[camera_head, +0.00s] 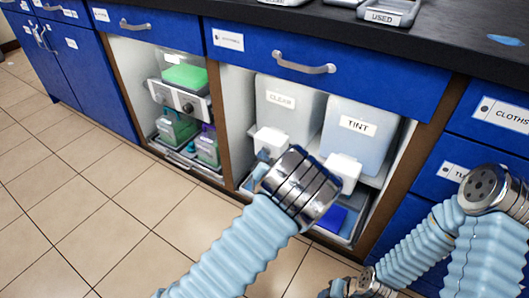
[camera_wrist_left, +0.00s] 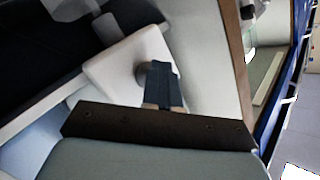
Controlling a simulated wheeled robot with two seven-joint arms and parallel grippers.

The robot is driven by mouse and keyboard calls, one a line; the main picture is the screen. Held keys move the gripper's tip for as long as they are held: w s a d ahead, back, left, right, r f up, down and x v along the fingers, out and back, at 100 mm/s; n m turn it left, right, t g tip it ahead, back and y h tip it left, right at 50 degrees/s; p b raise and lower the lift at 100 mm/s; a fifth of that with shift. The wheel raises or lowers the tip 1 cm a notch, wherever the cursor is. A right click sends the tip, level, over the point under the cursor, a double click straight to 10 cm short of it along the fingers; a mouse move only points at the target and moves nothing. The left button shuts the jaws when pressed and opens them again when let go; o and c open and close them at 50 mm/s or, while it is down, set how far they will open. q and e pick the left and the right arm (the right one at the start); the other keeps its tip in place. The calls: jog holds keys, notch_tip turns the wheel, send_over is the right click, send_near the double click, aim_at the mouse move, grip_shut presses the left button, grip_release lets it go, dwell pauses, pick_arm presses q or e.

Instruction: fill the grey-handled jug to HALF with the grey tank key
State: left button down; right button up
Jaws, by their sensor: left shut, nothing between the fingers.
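Two pale tanks stand in the open cabinet bay: the CLEAR tank (camera_head: 287,110) at left and the TINT tank (camera_head: 352,138) at right. White tap blocks sit at their fronts, one under CLEAR (camera_head: 271,141) and one under TINT (camera_head: 344,172). My left gripper (camera_head: 262,168) is just in front of the CLEAR block, partly hidden by my wrist. In the left wrist view its shut, empty fingers (camera_wrist_left: 163,85) are close to a white block (camera_wrist_left: 125,62) with a round grey knob; contact is unclear. My right gripper is unclear at the bottom edge. I cannot make out the grey-handled jug.
A tray with a blue item (camera_head: 334,218) lies low under the tanks. The left bay holds a green-topped unit (camera_head: 184,77) and green-filled containers (camera_head: 176,129). A blue drawer (camera_head: 318,66) and the dark worktop (camera_head: 430,50) are above. Tiled floor (camera_head: 90,210) is clear at left.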

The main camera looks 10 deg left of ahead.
pick_arm(q)
jog(key=shift+s+a, duration=0.3)
jog(key=shift+s, duration=0.6)
jog(key=shift+s+a, duration=0.3)
jog(key=shift+s, duration=0.5)
jog(key=shift+s+a, duration=0.25)
jog(key=shift+s, duration=0.5)
jog(key=shift+s+a, duration=0.3)
jog(key=shift+s, duration=0.5)
